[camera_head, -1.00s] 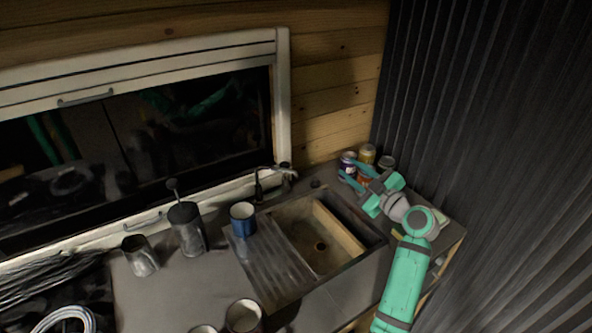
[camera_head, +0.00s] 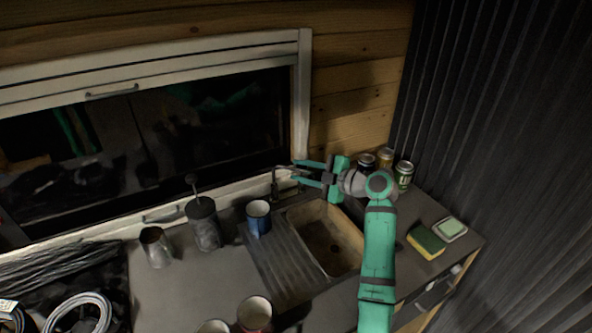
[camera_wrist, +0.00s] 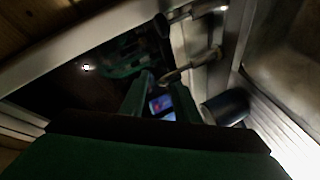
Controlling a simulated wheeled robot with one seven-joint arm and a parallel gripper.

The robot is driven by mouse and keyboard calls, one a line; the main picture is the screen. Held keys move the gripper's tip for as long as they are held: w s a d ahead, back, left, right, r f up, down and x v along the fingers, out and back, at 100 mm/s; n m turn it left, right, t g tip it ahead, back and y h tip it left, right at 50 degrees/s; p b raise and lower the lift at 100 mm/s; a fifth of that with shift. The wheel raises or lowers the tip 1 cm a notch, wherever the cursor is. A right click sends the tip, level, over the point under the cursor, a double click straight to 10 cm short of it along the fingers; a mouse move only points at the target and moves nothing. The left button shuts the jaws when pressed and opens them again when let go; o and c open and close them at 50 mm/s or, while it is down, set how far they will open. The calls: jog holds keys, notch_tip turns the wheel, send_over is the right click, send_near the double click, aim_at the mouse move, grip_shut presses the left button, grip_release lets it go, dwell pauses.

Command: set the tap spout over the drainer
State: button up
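The tap, a thin dark bent spout (camera_head: 274,186), stands at the back edge of the sink unit, near where the drainer and basin meet. In the wrist view a metal tap part (camera_wrist: 190,67) lies just beyond my fingertips, to the right. The ridged drainer (camera_head: 278,262) is left of the basin (camera_head: 335,243). My gripper (camera_head: 295,171) points left at the back of the sink, its two green fingers apart, with the tap just off the tips. In the wrist view my fingers (camera_wrist: 163,98) are also apart; contact with the tap cannot be told.
A blue mug (camera_head: 258,217) stands at the drainer's back left. A dark pitcher (camera_head: 204,226) and a metal cup (camera_head: 157,247) stand further left. Cans (camera_head: 404,175) stand behind my arm at right. A sponge (camera_head: 426,242) lies on the right counter. The window frame (camera_head: 302,100) rises behind.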

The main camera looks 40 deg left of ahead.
jog(key=shift+x, duration=1.1)
grip_shut()
jog(key=shift+w+d, duration=0.1)
